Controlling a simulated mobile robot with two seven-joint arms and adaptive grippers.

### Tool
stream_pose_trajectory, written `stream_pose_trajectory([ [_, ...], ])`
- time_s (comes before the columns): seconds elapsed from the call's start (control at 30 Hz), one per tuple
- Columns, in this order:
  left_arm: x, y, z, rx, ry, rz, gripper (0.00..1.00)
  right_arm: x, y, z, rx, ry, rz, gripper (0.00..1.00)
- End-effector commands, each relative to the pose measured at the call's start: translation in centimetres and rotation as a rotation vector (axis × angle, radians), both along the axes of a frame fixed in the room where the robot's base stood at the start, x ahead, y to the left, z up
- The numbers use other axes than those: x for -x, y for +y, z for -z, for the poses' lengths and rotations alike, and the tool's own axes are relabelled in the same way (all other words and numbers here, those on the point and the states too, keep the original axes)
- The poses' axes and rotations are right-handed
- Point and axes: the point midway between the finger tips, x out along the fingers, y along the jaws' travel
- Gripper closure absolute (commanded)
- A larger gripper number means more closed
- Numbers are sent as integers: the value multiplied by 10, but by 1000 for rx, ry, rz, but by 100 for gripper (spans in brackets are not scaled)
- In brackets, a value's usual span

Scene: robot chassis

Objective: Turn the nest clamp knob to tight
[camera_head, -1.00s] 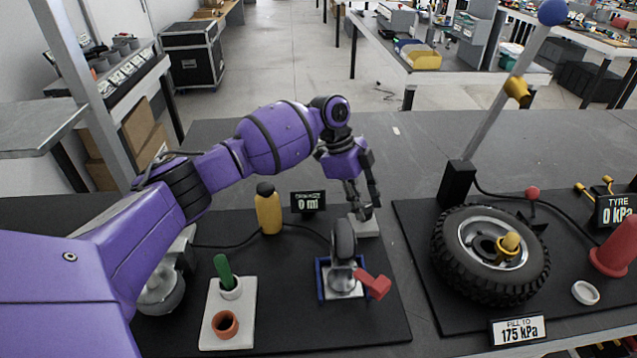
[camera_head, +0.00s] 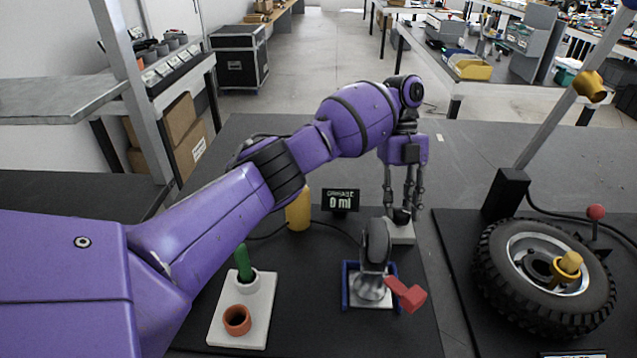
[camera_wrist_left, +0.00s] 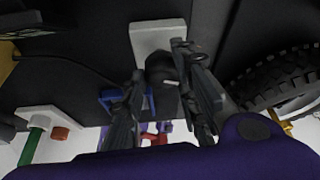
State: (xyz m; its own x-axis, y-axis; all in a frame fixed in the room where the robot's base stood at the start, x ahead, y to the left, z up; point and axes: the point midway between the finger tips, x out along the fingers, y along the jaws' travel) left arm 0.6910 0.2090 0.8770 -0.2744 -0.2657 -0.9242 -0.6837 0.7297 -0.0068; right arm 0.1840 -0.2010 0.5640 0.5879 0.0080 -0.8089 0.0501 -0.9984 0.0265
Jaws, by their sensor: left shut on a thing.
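A dark round knob (camera_head: 401,215) stands on a small white block (camera_head: 402,234) at the back right of the black mat. My left gripper (camera_head: 403,208) points down at the block with its fingers on either side of the knob, shut on it. The left wrist view shows the knob (camera_wrist_left: 162,68) between the two fingers, with the white block (camera_wrist_left: 155,33) beyond. In front is a blue nest (camera_head: 347,287) holding a grey caster wheel (camera_head: 376,245), with a red lever (camera_head: 407,295) at its right. The knob's tightness marking cannot be seen. My right gripper is not in view.
A display (camera_head: 340,200) reads 0 ml, beside a yellow bottle (camera_head: 298,211). A white stand (camera_head: 245,325) with a green-handled tool (camera_head: 243,262) and an orange cup (camera_head: 237,319) is at front left.

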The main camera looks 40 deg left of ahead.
Motion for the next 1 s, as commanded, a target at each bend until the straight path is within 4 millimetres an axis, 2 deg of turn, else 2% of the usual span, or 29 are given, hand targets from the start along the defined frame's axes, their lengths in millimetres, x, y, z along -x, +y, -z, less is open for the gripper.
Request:
stream_pose_trajectory([
  [0.03, 4, 0, 7, -5, 20, 27, 98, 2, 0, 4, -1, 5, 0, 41],
  [0.3, 4, 1, 6, -7, 21, 100, 98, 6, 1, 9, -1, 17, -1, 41],
  [0.77, 4, 3, 7, -10, 22, 110, 98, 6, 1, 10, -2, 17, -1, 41],
  [0.8, 4, 3, 7, -10, 22, 110, 71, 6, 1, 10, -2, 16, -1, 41],
  [0.9, 4, 3, 6, -10, 22, 110, 59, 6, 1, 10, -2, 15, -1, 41],
  [1.0, 3, 3, 5, -9, 18, 109, 59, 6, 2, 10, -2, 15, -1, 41],
])
